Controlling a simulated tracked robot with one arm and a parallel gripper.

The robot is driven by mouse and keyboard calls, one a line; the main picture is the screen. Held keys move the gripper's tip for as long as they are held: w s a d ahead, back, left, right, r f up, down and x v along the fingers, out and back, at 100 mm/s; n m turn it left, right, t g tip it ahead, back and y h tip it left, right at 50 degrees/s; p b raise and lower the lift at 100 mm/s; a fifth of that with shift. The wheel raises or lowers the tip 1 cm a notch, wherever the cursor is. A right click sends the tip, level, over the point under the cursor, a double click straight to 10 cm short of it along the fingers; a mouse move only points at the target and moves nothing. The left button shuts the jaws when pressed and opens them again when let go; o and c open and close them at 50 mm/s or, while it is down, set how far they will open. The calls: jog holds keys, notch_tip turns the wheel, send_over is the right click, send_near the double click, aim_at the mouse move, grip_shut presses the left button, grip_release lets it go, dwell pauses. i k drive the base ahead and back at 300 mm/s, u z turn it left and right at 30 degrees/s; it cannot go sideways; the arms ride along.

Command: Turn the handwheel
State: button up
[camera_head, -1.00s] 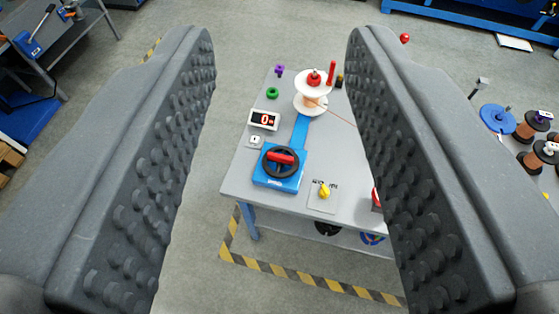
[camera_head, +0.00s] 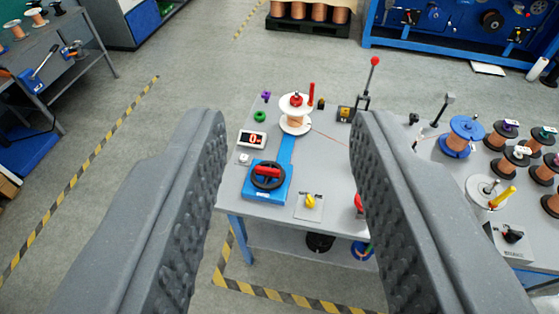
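The handwheel (camera_head: 267,182) is a black ring with a red bar across it. It sits on a blue base box (camera_head: 284,192) at the front left of a grey table, some way ahead of me. My gripper (camera_head: 288,128) is open and empty. Its two grey studded fingers frame the table from left and right, apart from the handwheel and much nearer to the camera. The right finger hides part of the table's right side.
A digital display (camera_head: 252,139), a white copper spool (camera_head: 296,115) and a yellow knob (camera_head: 310,201) share the table. A red-knobbed lever (camera_head: 374,63) rises behind. More spools (camera_head: 461,138) stand at right. Floor between the left bench (camera_head: 50,60) and table is clear.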

aim_at(260, 169)
jog(key=z, duration=0.15)
jog(key=i, duration=1.1)
jog(key=u, duration=0.35)
